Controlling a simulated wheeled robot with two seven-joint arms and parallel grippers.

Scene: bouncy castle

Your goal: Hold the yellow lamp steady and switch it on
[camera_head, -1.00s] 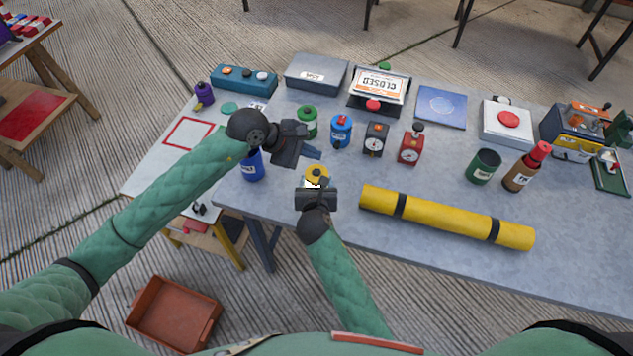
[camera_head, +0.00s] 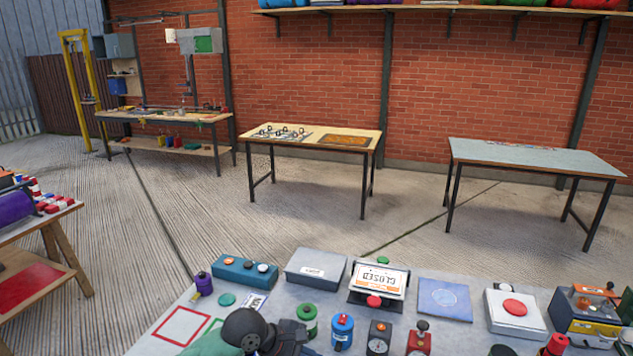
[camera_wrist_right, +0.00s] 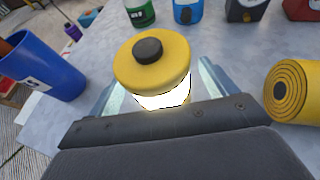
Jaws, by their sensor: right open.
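The yellow lamp (camera_wrist_right: 152,62) stands upright in the right wrist view, with a yellow cap, a black button (camera_wrist_right: 148,50) on top and a bright white glowing body (camera_wrist_right: 165,97). My right gripper (camera_wrist_right: 158,82) is open, with one finger on each side of the lamp; I cannot tell whether they touch it. My left gripper (camera_head: 291,338) shows only partly at the bottom of the head view, its fingers cut off by the edge. No finger presses the button. The lamp and my right gripper are out of the head view.
A blue cup (camera_wrist_right: 42,65) is left of the lamp and a rolled yellow mat (camera_wrist_right: 295,92) close on its right.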

